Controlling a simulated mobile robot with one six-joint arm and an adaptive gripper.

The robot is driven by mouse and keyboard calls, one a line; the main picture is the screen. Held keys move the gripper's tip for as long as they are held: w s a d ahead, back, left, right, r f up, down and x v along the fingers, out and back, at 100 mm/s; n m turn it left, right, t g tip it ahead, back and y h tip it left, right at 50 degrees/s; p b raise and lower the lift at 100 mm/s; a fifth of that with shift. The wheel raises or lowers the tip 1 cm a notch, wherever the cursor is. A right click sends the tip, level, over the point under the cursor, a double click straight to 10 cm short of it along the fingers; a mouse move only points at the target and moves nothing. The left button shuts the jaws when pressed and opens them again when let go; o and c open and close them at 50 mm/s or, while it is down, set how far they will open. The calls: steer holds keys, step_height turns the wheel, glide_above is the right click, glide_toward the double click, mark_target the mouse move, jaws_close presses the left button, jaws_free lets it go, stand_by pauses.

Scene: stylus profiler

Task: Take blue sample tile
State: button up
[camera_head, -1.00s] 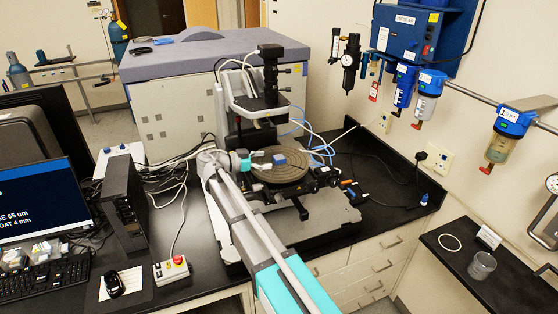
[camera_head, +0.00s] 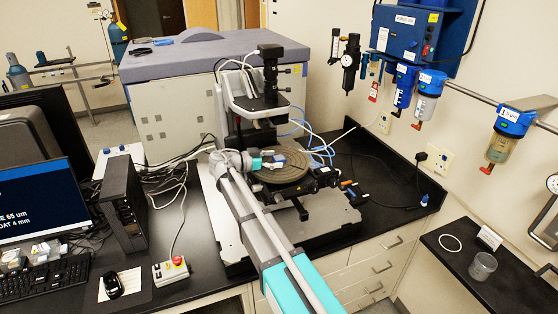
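A small blue piece, which looks like the blue sample tile (camera_head: 279,158), sits at the rear left part of the round brown stage (camera_head: 296,173) of the profiler. My gripper (camera_head: 268,161) is just left of the blue piece, low over the stage's left edge. It points to the right, and its tip looks very close to the piece. I cannot tell whether they touch. The fingers are too small to show whether they are open or shut.
The profiler's upright head (camera_head: 268,85) stands behind the stage. Cables and blue tubes run to its right. A black box (camera_head: 122,200) and a red-button control box (camera_head: 171,270) stand left of my arm. Wall filters (camera_head: 428,92) hang at right.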

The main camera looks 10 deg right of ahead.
steer(key=c, duration=0.9)
steer(key=shift+r, duration=0.2)
step_height(320, 180, up, 2)
steer(key=p, duration=0.2)
steer(key=shift+r+p, duration=0.1)
steer(key=shift+p, duration=0.2)
steer(key=s+r+p, duration=0.3)
steer(key=s, duration=0.1)
steer(key=s+d+r+p, duration=0.1)
steer(key=s+r+p, duration=0.3)
steer(key=s, duration=0.1)
steer(key=s+r+p, duration=0.3)
steer(key=s, duration=0.2)
steer(key=shift+d+r, duration=0.2)
steer(key=o, duration=0.4)
jaws_close()
